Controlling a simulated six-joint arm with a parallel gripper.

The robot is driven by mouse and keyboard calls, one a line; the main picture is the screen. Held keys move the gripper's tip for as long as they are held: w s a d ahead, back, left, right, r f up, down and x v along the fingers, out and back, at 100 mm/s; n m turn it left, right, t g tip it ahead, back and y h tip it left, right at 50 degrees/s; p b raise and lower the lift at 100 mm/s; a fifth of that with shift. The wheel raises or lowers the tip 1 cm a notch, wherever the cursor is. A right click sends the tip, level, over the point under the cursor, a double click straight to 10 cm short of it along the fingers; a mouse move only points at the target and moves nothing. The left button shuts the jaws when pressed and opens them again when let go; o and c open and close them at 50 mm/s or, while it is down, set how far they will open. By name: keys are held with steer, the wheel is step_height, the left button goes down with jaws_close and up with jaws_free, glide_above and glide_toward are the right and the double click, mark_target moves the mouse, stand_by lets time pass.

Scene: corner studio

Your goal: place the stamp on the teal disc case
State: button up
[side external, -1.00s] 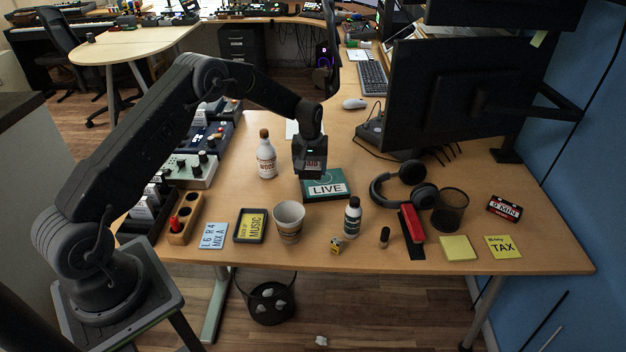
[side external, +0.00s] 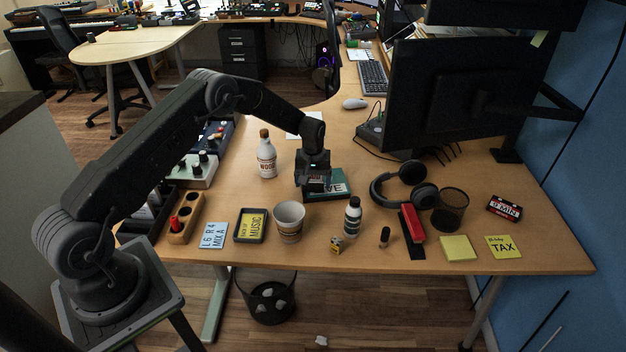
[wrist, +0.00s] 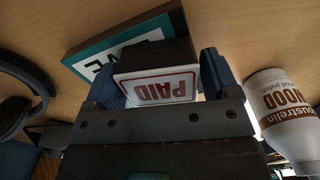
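The teal disc case (side external: 338,180), lettered LIVE, lies flat on the desk, partly hidden by my gripper. It also shows behind the stamp in the wrist view (wrist: 88,63). My gripper (side external: 315,192) points down over the left part of the case. It is shut on the stamp (wrist: 158,86), a dark block with a white label reading PAID in red, which sits between the two fingers. The stamp's underside is hidden, so I cannot tell whether it touches the case.
A white wood polish bottle (side external: 267,158) stands left of the case. A cup (side external: 289,222) and a small dark bottle (side external: 352,217) stand in front.

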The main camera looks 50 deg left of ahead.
steer(key=shift+o, duration=0.9)
step_height(320, 180, up, 13)
step_height(320, 180, up, 11)
steer(key=m+t, duration=0.1)
steer(key=m, duration=0.1)
glide_above(313, 177)
steer(key=s+d, duration=0.4)
steer(key=s, duration=0.1)
steer(key=s+d+r+m+t, duration=0.2)
steer(key=s+d+r, duration=0.3)
steer(key=s+r, duration=0.3)
steer(key=s+d+m+t, duration=0.1)
steer(key=s+d+m, duration=0.1)
steer(key=s, duration=0.9)
steer(key=s+d+r+m+t, duration=0.1)
steer(key=s+d+m, duration=0.2)
steer(key=s, duration=0.8)
steer(key=shift+d+r+t, duration=0.15)
steer(key=shift+d+t, duration=0.05)
steer(key=shift+t, duration=0.1)
